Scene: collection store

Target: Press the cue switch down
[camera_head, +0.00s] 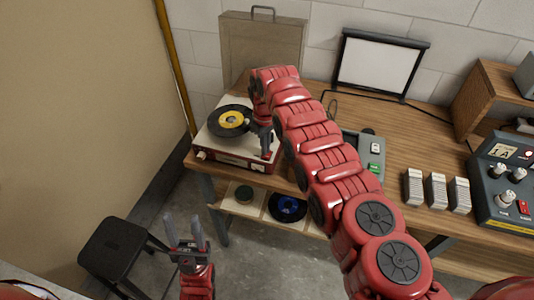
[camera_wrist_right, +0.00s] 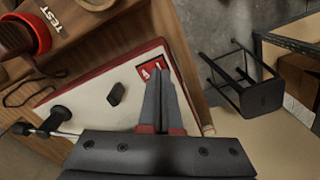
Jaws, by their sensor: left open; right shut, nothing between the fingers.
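The record player (camera_head: 218,150) has a pale top, red front and a black record with a yellow centre (camera_head: 231,120). In the right wrist view, a small red switch with white marks (camera_wrist_right: 150,68) sits near the corner of its pale top (camera_wrist_right: 85,98). My right gripper (camera_head: 265,157) is shut and empty over the player's right side. In the wrist view its fingertips (camera_wrist_right: 161,72) overlap the red switch's edge; I cannot tell if they touch it. No cue label is readable. My left gripper (camera_head: 186,222) is open and empty, low in front of the bench.
A grey device with a green button (camera_head: 375,168), several pale blocks (camera_head: 437,190) and a mixer with a red switch (camera_head: 523,207) stand right on the bench (camera_head: 400,130). A black stool (camera_head: 115,245) stands lower left. Records lie on the shelf below (camera_head: 288,207).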

